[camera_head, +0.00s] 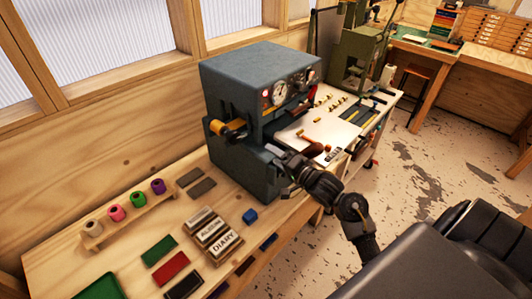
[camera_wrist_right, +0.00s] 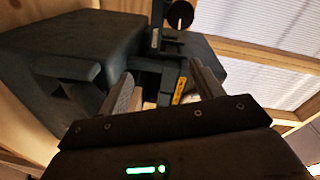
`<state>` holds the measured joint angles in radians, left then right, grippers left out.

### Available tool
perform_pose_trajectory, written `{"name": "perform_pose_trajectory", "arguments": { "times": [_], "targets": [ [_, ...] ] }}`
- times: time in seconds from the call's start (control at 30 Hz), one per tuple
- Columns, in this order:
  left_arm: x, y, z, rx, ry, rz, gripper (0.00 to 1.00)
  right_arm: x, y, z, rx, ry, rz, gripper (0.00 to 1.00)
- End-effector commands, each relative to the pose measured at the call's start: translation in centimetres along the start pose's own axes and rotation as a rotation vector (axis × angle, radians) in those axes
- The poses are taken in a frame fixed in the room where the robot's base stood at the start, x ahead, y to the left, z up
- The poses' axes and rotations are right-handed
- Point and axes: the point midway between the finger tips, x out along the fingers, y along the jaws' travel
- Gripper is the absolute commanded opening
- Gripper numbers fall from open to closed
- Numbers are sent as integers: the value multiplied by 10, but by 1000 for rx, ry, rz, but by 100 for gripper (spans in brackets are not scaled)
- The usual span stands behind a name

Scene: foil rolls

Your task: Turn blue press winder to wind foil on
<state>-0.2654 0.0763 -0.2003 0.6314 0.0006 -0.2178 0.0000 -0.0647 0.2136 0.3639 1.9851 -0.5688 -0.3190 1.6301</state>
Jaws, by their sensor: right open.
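The blue press (camera_head: 240,85) stands on the wooden bench, with a round gauge (camera_head: 280,92) on its front. A gold foil roll (camera_head: 228,128) sits on its left side, with a dark round end beside it. My right gripper (camera_head: 277,157) is at the press's lower front corner, apart from the foil roll. In the right wrist view the press (camera_wrist_right: 90,60) fills the left side. The right gripper (camera_wrist_right: 165,88) is open there, with dark press parts and a yellow strip (camera_wrist_right: 179,91) showing beyond its fingers. A dark round knob (camera_wrist_right: 179,14) shows above. My left gripper is out of view.
A rack of colored rolls (camera_head: 125,212) stands at the left of the bench. A green machine (camera_head: 358,60) stands behind the white work surface.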

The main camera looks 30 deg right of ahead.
Motion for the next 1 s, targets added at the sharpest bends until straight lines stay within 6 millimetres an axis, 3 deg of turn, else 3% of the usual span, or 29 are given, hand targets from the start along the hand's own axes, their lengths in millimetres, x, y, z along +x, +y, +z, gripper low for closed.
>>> {"name": "perform_pose_trajectory", "arguments": {
  "times": [0.2, 0.3, 0.43, 0.67, 0.83, 1.0],
  "targets": [
    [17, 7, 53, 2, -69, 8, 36, 5, 42, 24, -280, -23, 73, 66],
    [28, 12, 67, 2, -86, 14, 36, 10, 72, 42, -495, -60, 127, 66],
    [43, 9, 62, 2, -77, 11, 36, 13, 110, 63, -767, -124, 191, 66],
    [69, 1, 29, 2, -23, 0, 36, 16, 165, 96, -1253, -268, 252, 66],
    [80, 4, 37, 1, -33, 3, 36, 26, 168, 101, -1659, -336, 214, 66],
    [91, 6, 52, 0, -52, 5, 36, 42, 140, 91, -2156, -339, 120, 66]
  ]
}}
